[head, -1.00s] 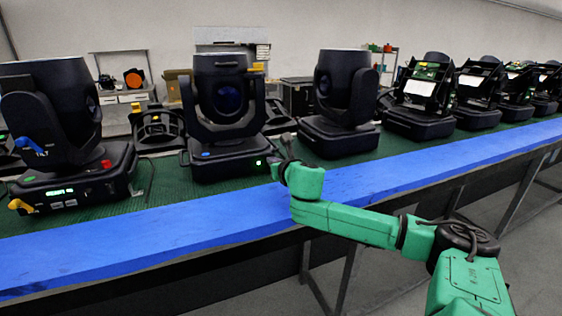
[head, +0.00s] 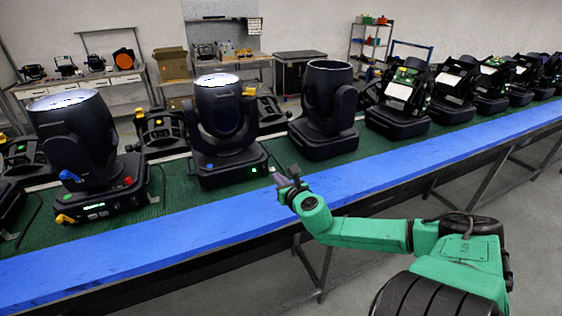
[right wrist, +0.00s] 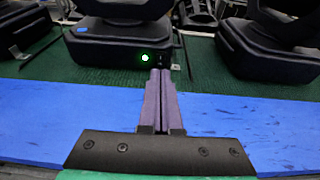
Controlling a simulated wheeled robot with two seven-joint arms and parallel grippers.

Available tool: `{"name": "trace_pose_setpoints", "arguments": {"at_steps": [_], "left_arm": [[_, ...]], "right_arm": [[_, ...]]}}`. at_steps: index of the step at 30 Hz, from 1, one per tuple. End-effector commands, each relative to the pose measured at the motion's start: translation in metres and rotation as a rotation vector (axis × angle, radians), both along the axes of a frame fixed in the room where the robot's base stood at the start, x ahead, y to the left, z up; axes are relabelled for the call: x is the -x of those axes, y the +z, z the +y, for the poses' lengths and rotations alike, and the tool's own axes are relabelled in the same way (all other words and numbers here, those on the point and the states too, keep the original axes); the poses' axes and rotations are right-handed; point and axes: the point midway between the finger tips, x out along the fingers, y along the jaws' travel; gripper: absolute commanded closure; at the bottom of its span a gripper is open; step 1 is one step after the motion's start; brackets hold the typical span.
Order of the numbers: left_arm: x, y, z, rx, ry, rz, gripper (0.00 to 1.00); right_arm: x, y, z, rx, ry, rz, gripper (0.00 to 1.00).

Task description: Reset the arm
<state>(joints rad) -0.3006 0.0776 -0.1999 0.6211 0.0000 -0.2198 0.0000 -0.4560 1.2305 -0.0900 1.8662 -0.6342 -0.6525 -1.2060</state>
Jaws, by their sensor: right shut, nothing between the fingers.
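My right arm (head: 370,234) is green and reaches in from the lower right in the head view. Its gripper (head: 284,176) is over the blue front strip of the bench, in front of the middle black moving-head light (head: 223,125). In the right wrist view the two fingers of the gripper (right wrist: 161,85) lie together with nothing between them. They point toward the base of a black light (right wrist: 122,48) with a lit green dot. Whether the fingertips touch that base I cannot tell. My left gripper is not in view.
A long bench with a green mat (head: 262,205) and a blue front strip (head: 240,214) carries a row of black lights. One at left (head: 78,140) has blue and yellow levers. Another stands right of the middle (head: 327,105). Grey floor (head: 240,296) is clear in front.

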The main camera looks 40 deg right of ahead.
Motion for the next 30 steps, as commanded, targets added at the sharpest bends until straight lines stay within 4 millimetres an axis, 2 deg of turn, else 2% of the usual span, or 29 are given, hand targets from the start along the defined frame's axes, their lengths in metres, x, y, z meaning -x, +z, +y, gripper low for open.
{"name": "trace_pose_setpoints", "arguments": {"at_steps": [1,5,24,26,29,30], "left_arm": [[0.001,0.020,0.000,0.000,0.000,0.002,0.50],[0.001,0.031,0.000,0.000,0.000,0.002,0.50],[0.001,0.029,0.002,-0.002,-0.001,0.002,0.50],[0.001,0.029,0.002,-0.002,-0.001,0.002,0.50],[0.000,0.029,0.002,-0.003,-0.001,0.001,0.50],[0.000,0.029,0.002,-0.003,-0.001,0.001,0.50]], "right_arm": [[0.006,0.012,0.002,-0.004,-0.001,0.004,1.00],[0.016,0.012,0.006,-0.002,0.001,0.001,1.00],[0.019,0.008,0.007,-0.012,-0.006,-0.002,1.00],[0.024,0.003,0.007,-0.085,-0.048,-0.017,1.00],[0.048,-0.017,0.012,-0.415,-0.245,-0.081,1.00],[0.063,-0.030,0.016,-0.603,-0.367,-0.116,1.00]]}}
